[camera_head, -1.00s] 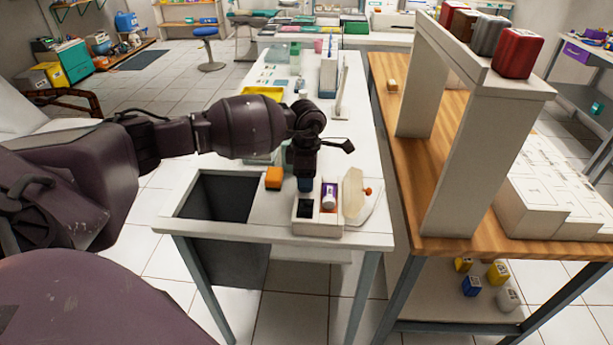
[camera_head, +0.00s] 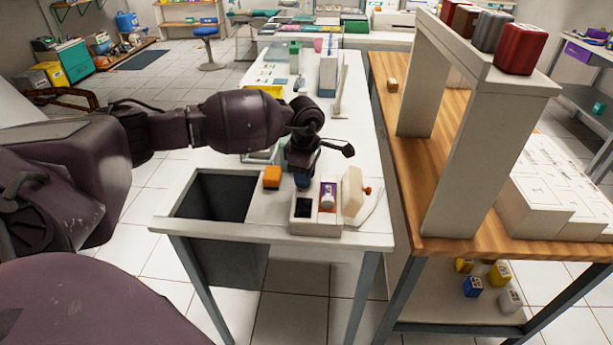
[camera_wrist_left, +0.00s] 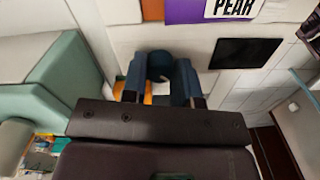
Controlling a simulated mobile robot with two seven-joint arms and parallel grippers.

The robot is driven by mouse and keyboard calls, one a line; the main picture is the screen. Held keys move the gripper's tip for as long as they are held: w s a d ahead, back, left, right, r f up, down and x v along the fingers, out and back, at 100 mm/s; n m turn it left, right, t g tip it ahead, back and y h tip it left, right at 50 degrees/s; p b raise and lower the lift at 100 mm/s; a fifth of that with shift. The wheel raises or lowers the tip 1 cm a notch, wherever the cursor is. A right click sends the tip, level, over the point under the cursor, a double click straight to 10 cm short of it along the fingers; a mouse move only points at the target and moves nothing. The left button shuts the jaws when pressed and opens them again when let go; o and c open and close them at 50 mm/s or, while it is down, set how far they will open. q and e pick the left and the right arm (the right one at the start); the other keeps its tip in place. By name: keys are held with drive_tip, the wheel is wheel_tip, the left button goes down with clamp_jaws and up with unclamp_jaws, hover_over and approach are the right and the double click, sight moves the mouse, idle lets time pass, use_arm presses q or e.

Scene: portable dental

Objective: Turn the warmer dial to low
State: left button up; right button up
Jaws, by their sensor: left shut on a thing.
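The warmer (camera_head: 303,226) is a small white box near the front edge of the white table, with a dark square well and a purple tube in it. The wrist view shows its white wall (camera_wrist_left: 210,92), a purple label reading PEAR and a black rectangle. My left gripper (camera_head: 303,181) is at the far-left side of the warmer. In the left wrist view its blue fingers (camera_wrist_left: 160,78) are shut on a dark round knob (camera_wrist_left: 160,62), which looks like the dial. The dial's setting marks cannot be read. My right gripper is out of view.
An orange block (camera_head: 271,177) lies left of the gripper, beside a dark rectangular opening (camera_head: 217,196) in the table. A wooden table (camera_head: 405,190) with a white shelf frame is farther right.

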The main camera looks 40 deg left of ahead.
use_arm(q)
drive_tip(key=m+b, duration=0.1)
drive_tip(key=m, duration=0.1)
drive_tip(key=shift+f+m, duration=0.15)
drive_tip(key=shift+m, duration=0.25)
drive_tip(key=m+b, duration=0.1)
drive_tip(key=m, duration=0.1)
drive_tip(key=shift+m, duration=0.3)
drive_tip(key=shift+m+b, duration=0.4)
drive_tip(key=shift+m, duration=1.5)
drive_tip(key=shift+r+b, duration=0.2)
drive_tip(key=shift+b, duration=0.1)
drive_tip(key=o, duration=0.9)
